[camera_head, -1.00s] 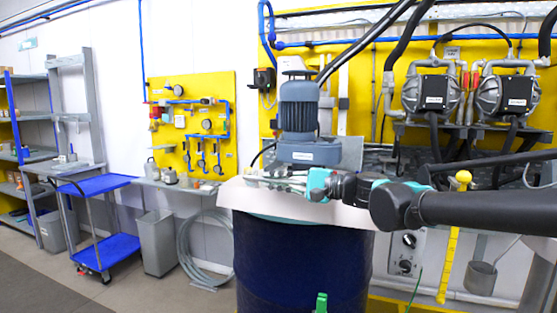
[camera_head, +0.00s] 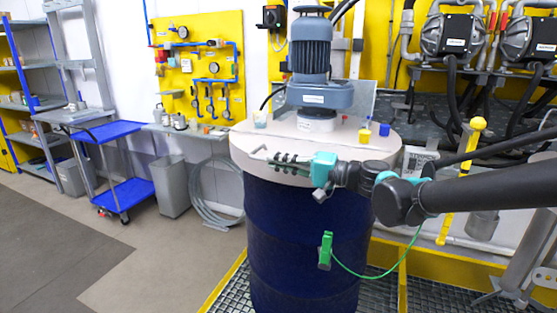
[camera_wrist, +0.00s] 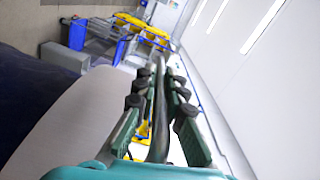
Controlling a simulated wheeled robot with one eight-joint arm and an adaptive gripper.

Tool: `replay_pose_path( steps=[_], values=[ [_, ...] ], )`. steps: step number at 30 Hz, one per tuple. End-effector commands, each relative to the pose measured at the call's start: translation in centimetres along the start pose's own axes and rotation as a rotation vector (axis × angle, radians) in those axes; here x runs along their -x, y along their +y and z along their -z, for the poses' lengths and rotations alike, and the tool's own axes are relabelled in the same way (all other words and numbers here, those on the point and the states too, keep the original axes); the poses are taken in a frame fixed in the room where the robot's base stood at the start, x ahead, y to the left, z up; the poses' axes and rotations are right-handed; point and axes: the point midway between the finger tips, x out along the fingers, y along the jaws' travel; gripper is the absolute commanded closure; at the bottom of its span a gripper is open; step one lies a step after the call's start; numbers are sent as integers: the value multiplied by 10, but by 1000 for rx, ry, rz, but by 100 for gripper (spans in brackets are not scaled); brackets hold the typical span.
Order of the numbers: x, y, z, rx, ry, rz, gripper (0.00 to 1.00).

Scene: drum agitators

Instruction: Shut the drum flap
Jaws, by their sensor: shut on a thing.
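The dark blue drum (camera_head: 300,230) stands upright in the head view. Its pale flap (camera_head: 262,142) lies about level across the drum top, on the side facing me; I cannot make out a gap at its edge. The pale surface also fills the lower left of the wrist view (camera_wrist: 75,125). My gripper (camera_head: 272,158) is at the flap's near edge, coming from the right. In the wrist view its fingers are closed around a thin grey bar-like handle (camera_wrist: 160,110). The exact contact of handle and flap is hidden by the gripper.
The agitator motor (camera_head: 315,60) stands on the drum top. A yellow cup (camera_head: 364,136) and small containers sit behind my gripper. A green clamp (camera_head: 326,250) with a green cable hangs on the drum front. Free floor lies left, towards a blue trolley (camera_head: 125,190).

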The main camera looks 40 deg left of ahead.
Motion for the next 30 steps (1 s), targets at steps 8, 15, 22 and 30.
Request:
replay_pose_path(
  steps=[8,15,22,30],
  values=[
    [2,5,-2,8,-2,-10,100],
    [1,4,-2,6,-2,-8,68],
    [2,3,-2,5,-2,-7,68],
    [35,3,-1,4,1,-7,68]
  ],
)
